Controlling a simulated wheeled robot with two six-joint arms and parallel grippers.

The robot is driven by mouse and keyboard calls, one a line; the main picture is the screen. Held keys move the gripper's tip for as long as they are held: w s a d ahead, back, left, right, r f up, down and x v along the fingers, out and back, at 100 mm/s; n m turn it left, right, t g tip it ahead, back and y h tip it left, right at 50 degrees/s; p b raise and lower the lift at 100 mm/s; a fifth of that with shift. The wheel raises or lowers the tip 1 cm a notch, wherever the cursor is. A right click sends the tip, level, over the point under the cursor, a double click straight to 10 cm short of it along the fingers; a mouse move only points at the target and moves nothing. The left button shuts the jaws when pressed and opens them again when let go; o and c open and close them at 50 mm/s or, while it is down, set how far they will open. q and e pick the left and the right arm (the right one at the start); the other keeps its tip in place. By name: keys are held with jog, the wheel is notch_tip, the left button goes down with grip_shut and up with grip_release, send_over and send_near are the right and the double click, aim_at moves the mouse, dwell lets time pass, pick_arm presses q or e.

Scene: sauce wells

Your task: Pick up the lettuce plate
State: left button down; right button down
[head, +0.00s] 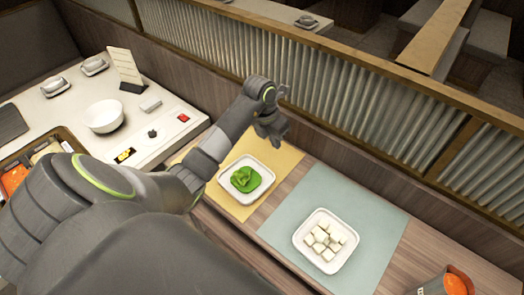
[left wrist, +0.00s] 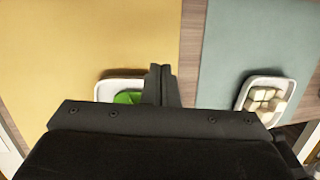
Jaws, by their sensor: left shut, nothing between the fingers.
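The lettuce plate (head: 233,187) is a white square plate with green lettuce (head: 246,178) on it, lying on a yellow mat. My left gripper (head: 272,130) is beyond the plate in the head view, above the yellow mat's far edge, apart from the plate. It is shut and empty. In the left wrist view the shut fingers (left wrist: 162,84) hide the right part of the lettuce plate (left wrist: 104,92), and the gripper body hides its lower part. My right gripper is not in view.
A tofu plate (head: 347,262) sits on a blue mat (head: 377,217) to the right. A corrugated divider (head: 330,85) runs behind the counter. A white bowl (head: 104,117) stands on the table at left. An orange container (head: 455,284) is at lower right.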

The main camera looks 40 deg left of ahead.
pick_arm(q)
jog(key=a+f+b, duration=0.1)
jog(key=b, duration=0.1)
jog(key=s+a+f+g+y+b, duration=0.1)
jog(key=f, duration=0.1)
jog(key=a+f+y+b, duration=0.1)
jog(key=b, duration=0.1)
jog(key=shift+s+a+f+n+g+b, duration=0.2)
jog(key=shift+a+f+n+g+b, duration=0.15)
jog(key=shift+a+n+g, duration=0.05)
notch_tip(320, 180, down, 2)
jog(key=shift+f+b, duration=0.2)
jog(key=shift+b, duration=0.45)
jog(key=shift+f+p, duration=0.25)
jog(key=shift+p, duration=0.25)
jog(key=shift+f, duration=0.7)
